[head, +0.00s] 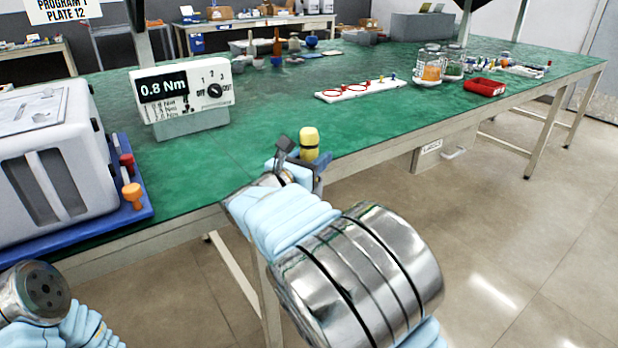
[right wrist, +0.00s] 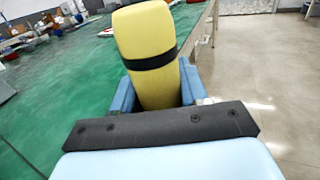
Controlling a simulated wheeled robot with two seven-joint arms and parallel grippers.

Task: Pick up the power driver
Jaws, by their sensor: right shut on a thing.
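The power driver (head: 309,139) shows in the head view as a yellow, rounded body above the front edge of the green table. In the right wrist view the yellow body (right wrist: 146,40) with a black band stands nearly upright, tilted slightly left. My right gripper (head: 303,172) is shut on it, with a blue finger on each side of its lower part. The lower end is hidden behind the gripper. My left arm shows at the lower left of the head view, but its gripper fingers are out of view.
A torque box (head: 185,95) reading 0.8 Nm stands on the green table (head: 250,155). A white machine (head: 50,150) sits on a blue tray (head: 143,207) at left. A white board (head: 357,89), glass jars (head: 431,68) and a red bin (head: 484,87) stand farther right.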

